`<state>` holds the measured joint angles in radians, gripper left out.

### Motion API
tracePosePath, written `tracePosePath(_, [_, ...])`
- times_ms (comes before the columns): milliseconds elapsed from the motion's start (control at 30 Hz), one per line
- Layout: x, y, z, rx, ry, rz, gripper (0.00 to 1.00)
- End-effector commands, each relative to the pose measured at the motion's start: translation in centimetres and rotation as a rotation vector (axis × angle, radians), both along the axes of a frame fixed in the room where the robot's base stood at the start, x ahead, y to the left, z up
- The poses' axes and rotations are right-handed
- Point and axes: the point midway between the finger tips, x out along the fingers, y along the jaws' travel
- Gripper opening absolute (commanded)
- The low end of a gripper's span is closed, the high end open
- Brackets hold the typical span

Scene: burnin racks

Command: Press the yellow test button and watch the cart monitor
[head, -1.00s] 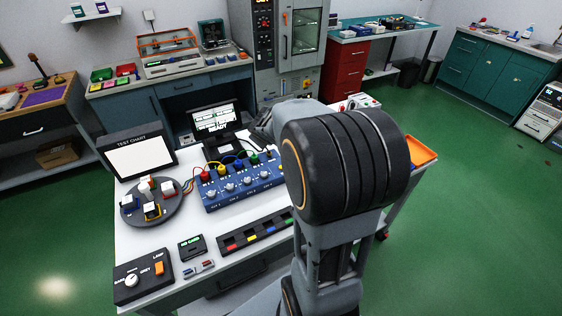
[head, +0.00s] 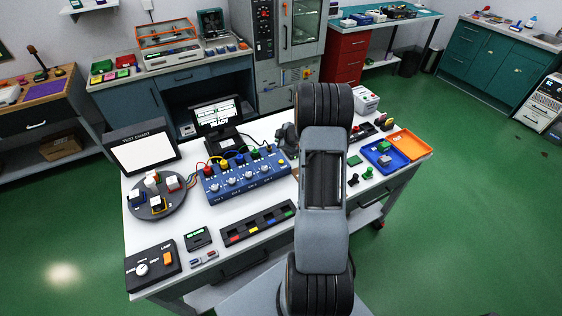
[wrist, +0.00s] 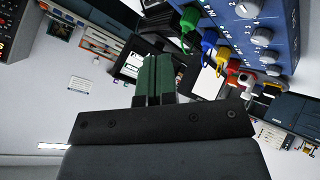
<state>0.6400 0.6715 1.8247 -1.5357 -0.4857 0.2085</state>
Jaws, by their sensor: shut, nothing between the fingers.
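The cart monitor (head: 216,112) stands at the back of the white cart, its screen lit with white panels and text too small to read. In front of it is a blue channel box (head: 242,189) with knobs and coloured plugs. A small yellow spot (head: 281,161) at the box's right end may be the test button; I cannot tell for sure. My gripper (wrist: 154,77) is shut and empty, its green-padded fingers together. In the wrist view the blue box (wrist: 285,37) is at upper right, apart from the fingers. In the head view my arm partly hides the gripper.
A test chart (head: 144,153) and a round turntable (head: 155,209) stand at the cart's left. A black lamp box (head: 150,268) and a colour-marked strip (head: 258,222) lie in front. Blue (head: 376,158) and orange (head: 411,144) trays are at the right.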

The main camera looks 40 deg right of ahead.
Motion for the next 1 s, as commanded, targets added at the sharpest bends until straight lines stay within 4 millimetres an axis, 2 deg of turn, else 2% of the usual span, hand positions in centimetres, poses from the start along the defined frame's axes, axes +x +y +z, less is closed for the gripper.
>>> tracePosePath(367, [0.0, 0.0, -1.3, 0.001, 0.001, -0.002, 0.00])
tracePosePath(1000, [0.0, 0.0, -8.2, 0.000, 0.000, -0.002, 0.00])
